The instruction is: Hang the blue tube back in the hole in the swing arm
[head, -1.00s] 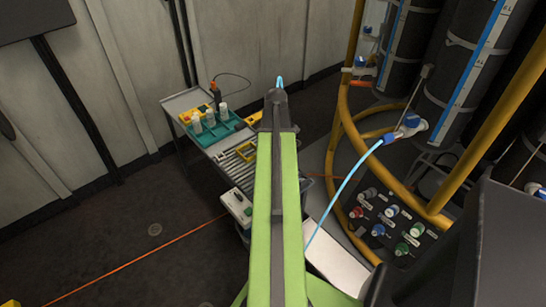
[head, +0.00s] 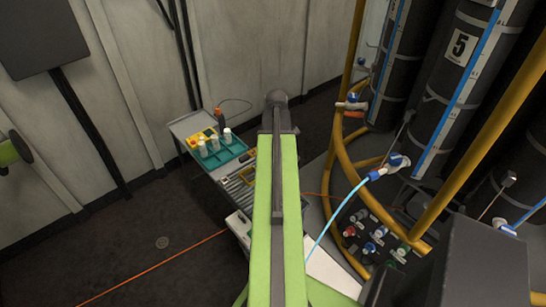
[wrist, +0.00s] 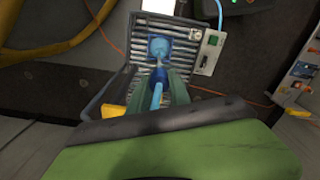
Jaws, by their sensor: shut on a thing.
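In the wrist view my gripper (wrist: 160,82) is shut on a blue tube (wrist: 156,97), which runs up between the two grey-green fingers. A round blue part (wrist: 158,47) shows just beyond the fingertips, above the slatted cart top. In the head view my gripper is hidden behind the end of my green arm. A light blue tube (head: 348,195) runs there from a blue-and-white valve (head: 395,161) down behind my arm. I cannot make out the swing arm or its hole in either view.
A grey cart (head: 185,126) beyond my arm carries a teal tray (head: 215,152) with white bottles. Yellow rails (head: 342,150) and dark cylinders (head: 450,100) stand to the right. An orange line (head: 160,265) crosses the open floor at left.

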